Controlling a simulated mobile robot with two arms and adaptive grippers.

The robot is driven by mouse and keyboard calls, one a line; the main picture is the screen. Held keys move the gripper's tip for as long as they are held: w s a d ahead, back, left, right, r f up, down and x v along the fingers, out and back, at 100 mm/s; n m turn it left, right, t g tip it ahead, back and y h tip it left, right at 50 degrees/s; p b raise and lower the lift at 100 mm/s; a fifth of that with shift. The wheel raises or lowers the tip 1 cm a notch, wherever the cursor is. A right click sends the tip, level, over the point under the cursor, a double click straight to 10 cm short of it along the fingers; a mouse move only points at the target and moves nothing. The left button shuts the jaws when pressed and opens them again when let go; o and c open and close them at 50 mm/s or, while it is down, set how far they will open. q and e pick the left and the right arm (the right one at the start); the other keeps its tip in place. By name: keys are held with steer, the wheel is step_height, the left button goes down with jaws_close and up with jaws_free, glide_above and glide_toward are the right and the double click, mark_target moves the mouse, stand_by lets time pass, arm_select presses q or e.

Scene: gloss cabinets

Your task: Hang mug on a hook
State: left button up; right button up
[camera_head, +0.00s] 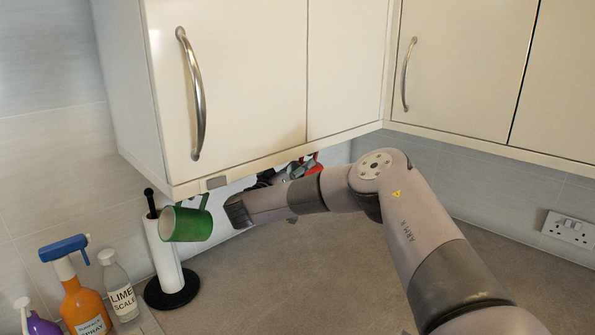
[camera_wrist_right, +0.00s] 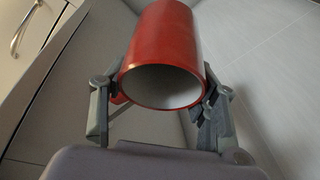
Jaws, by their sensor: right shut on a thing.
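A red mug (camera_wrist_right: 162,45) sits between the fingers of my right gripper (camera_wrist_right: 160,85) in the wrist view, its open mouth facing the camera. Part of its handle shows low on the left. In the head view only bits of the red mug (camera_head: 314,166) show behind my arm, just under the wall cabinet. My right gripper (camera_head: 285,172) there is partly hidden by the arm. A green mug (camera_head: 186,223) hangs tilted under the cabinet's front corner, handle up. I cannot make out the hooks. My left gripper is in neither view.
The wall cabinet (camera_head: 235,80) overhangs closely above my right gripper. A paper-towel stand (camera_head: 165,255), a lime scale bottle (camera_head: 118,285) and an orange spray bottle (camera_head: 84,305) stand at left. The worktop (camera_head: 300,270) is clear in the middle. A socket (camera_head: 568,229) is at right.

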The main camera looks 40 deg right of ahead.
steer(key=o, duration=1.6)
steer(key=shift+d, duration=0.15)
steer(key=shift+o, duration=0.2)
steer(key=v, duration=0.8)
